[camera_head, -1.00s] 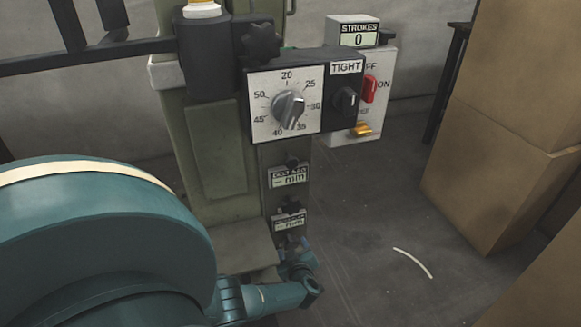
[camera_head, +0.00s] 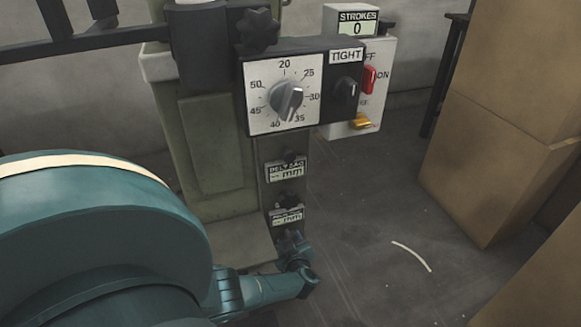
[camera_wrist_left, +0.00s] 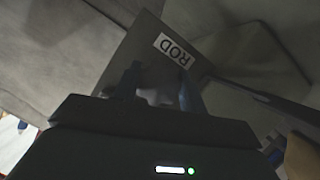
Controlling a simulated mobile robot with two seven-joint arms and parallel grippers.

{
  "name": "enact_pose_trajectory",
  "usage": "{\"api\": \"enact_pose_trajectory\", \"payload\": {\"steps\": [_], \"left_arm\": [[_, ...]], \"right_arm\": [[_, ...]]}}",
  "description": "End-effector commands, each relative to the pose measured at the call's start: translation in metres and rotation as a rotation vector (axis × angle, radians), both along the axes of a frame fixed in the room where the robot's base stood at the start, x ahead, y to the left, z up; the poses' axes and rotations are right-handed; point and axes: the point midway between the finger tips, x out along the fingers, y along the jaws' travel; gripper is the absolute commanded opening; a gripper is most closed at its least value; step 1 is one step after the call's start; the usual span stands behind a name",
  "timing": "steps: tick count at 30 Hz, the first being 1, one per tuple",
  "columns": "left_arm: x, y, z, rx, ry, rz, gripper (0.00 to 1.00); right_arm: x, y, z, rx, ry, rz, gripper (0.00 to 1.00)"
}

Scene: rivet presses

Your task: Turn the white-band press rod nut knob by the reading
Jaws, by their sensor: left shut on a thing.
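The press (camera_head: 205,145) is a green-grey column with a dial box on its front. My left gripper (camera_head: 290,241) is low on the press front, just below the lower mm readout (camera_head: 287,216). In the left wrist view its two dark fingers (camera_wrist_left: 158,88) are shut on a small pale knob (camera_wrist_left: 153,97), mostly hidden between them. A plate with a ROD label (camera_wrist_left: 174,50) is right behind it. Both the lower readout and the BELT SAG readout (camera_head: 287,171) show dashes and mm. No white band on the press is clear to see. My right gripper is out of view.
A numbered dial (camera_head: 287,97), a TIGHT switch (camera_head: 346,92) and a STROKES counter (camera_head: 358,24) reading 0 are above. A red ON/OFF switch (camera_head: 369,79) is beside them. Cardboard boxes (camera_head: 505,120) stand right. The floor between is open, with a thin white strip (camera_head: 411,256).

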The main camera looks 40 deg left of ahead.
Motion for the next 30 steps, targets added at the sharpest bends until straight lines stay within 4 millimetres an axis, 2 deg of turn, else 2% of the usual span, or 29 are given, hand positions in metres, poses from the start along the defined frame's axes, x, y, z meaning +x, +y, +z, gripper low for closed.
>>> {"api": "enact_pose_trajectory", "payload": {"steps": [4,12,21,30], "left_arm": [[0.000,0.000,0.000,0.000,0.000,0.000,0.19],[0.000,-0.001,0.001,0.048,0.099,0.006,0.19],[0.000,0.000,-0.001,0.186,0.364,0.004,0.19],[-0.001,0.000,0.000,0.229,0.444,0.000,0.19]], "right_arm": [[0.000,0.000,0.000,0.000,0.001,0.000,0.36],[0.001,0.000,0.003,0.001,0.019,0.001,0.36],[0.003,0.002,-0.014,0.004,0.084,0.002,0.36],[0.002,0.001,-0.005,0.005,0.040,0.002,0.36]]}}
